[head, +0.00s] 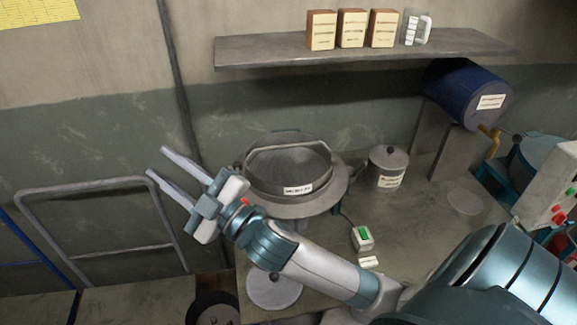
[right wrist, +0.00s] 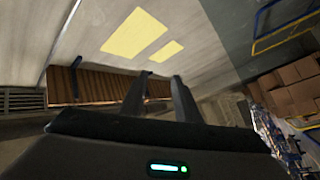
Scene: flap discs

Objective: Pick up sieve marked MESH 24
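A round dark sieve-like pan (head: 290,168) with a raised hoop handle sits on a wide grey round base on the bench in the head view. It has a white label (head: 298,190) on its front, too small to read, so I cannot confirm MESH 24. My right gripper (head: 157,161) is left of the pan, apart from it, fingers pointing up and left. It is open and empty. In the right wrist view its two fingers (right wrist: 160,92) stand apart with nothing between them, and the pan does not show. My left gripper is in neither view.
A lidded pot (head: 387,168), a small box with a green switch (head: 362,238) and a blue drum (head: 465,92) with a tap stand to the right. A shelf (head: 270,50) with several labelled packs overhangs the bench. A metal rail frame (head: 95,185) stands at left.

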